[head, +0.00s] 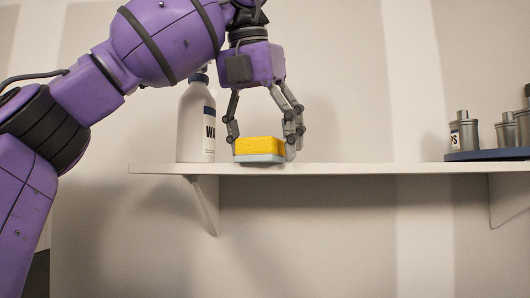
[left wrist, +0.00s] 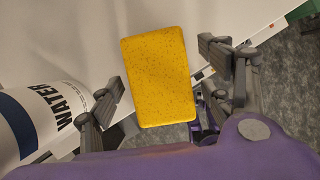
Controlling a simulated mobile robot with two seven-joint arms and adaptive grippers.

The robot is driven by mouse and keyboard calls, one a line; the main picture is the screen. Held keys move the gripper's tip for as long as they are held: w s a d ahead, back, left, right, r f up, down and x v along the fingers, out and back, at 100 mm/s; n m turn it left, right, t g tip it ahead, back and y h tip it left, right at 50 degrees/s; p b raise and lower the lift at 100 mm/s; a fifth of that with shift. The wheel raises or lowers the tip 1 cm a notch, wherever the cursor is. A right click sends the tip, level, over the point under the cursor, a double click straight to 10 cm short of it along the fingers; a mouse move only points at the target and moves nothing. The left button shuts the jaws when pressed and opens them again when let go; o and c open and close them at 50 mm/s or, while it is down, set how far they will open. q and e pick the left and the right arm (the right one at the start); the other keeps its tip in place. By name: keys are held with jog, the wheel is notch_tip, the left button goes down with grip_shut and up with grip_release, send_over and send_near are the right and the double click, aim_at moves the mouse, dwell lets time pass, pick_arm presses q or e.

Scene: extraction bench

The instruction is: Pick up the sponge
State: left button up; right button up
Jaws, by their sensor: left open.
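A yellow sponge (head: 259,147) with a pale blue-grey bottom layer lies flat on the white shelf (head: 350,168). My left gripper (head: 262,148) points down from above with its fingers on either side of the sponge. In the left wrist view the yellow sponge face (left wrist: 159,76) lies between the open left fingers (left wrist: 168,92), with a gap visible on both sides. I cannot tell from the head view whether either finger touches it. My right gripper is in neither view.
A white bottle (head: 196,120) labelled WATER stands just left of the sponge, close to the left finger; it also shows in the left wrist view (left wrist: 30,120). A dark blue tray (head: 480,155) with several grey bottles sits at the shelf's right end. The shelf between is clear.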

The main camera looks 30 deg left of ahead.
pick_arm(q)
jog(key=shift+f, duration=0.25)
dwell(0.5)
jog(key=c, duration=1.1)
jog(key=shift+r, duration=0.1)
jog(key=shift+c, duration=0.2)
